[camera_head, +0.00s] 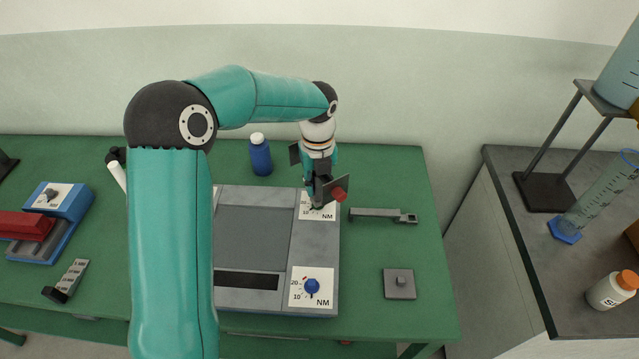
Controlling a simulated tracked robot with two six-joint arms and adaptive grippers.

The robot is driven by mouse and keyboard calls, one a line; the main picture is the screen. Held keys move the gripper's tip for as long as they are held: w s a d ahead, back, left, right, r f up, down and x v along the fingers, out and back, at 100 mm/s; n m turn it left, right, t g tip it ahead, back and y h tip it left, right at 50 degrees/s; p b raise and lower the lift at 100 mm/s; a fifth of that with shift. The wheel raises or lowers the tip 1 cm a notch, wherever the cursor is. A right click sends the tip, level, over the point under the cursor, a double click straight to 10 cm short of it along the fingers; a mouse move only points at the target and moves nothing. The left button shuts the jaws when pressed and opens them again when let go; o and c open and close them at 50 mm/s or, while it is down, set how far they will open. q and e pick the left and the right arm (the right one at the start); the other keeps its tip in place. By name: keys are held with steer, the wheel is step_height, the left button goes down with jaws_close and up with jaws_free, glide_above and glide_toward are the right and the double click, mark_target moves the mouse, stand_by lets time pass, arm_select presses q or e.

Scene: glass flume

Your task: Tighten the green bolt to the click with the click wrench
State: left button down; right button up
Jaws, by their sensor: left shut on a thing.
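My left gripper (322,192) points down over the upper right dial of the grey bench unit (327,255). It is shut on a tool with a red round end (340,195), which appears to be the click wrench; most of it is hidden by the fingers. A small dark green piece, seemingly the green bolt (316,206), shows just under the gripper on the upper white dial plate (329,212). I cannot tell whether the tool touches it. The blue bolt (312,286) sits uncovered on the lower dial plate. My right gripper is not in view.
A grey bar-shaped piece (375,212) and a square plate with a peg (399,285) lie right of the unit. A blue bottle (260,155) stands behind it. A blue and red device (62,205) is at the left. The green table (385,177) is clear at back right.

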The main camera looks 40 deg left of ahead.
arm_select(q)
steer(key=shift+r+p, duration=1.7)
steer(key=shift+r, duration=0.55)
